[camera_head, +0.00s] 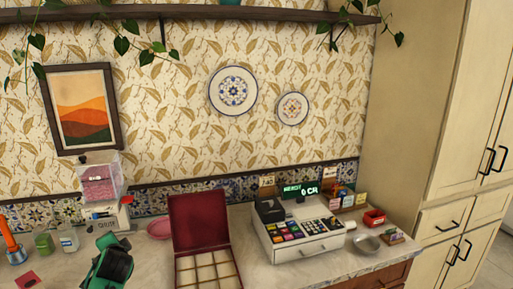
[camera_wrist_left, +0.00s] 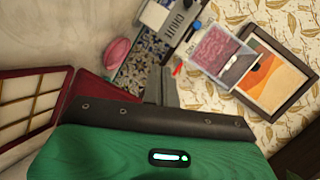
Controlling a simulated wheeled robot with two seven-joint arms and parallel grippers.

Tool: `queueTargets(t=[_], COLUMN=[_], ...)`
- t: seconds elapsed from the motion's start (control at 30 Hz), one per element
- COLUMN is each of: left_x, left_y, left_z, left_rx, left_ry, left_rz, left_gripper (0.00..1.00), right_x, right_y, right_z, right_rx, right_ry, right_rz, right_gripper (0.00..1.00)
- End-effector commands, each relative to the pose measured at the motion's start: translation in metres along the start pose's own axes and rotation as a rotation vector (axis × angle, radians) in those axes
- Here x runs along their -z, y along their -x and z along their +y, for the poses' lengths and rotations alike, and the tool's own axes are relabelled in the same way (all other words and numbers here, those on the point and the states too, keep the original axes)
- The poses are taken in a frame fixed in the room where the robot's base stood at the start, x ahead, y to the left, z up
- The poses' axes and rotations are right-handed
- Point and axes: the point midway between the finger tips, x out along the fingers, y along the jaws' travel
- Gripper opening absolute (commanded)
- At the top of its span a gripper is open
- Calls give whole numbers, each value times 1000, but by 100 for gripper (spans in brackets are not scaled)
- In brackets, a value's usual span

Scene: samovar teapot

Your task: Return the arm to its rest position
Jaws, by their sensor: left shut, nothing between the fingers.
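My left gripper (camera_head: 110,243), green and black, is at the bottom left of the head view, in front of the counter's back wall. In the left wrist view its grey fingers (camera_wrist_left: 160,86) are together, with nothing between them. The green gripper body fills the bottom of that view. My right arm and right gripper are in neither view.
Right of my left gripper is an open dark red box (camera_head: 199,222) with a compartmented tray. A cash register (camera_head: 300,238) stands further right. A clear container (camera_head: 102,180) with pink contents and a pink dish (camera_head: 160,229) are behind. Small jars (camera_head: 69,241) stand left.

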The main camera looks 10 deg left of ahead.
Motion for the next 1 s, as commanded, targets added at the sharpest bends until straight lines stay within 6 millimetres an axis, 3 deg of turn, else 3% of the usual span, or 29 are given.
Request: queueTargets(t=[0.03, 0.2, 0.43, 0.63, 1.0], left_x=[-4, -18, -50, -72, -99], left_y=[18, 84, 197, 276, 374], left_z=[36, 137, 242, 285, 313], left_rx=[-63, -275, -569, -748, -954], left_ry=[18, 106, 233, 317, 413], left_rz=[5, -1, -71, -150, -275], left_gripper=[0, 0, 0, 0, 0], right_x=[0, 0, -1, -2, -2], right_y=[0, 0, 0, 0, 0], right_z=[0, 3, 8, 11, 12], right_rx=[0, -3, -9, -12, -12], right_ry=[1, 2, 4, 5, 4], right_rz=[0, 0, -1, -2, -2], right_gripper=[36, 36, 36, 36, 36])
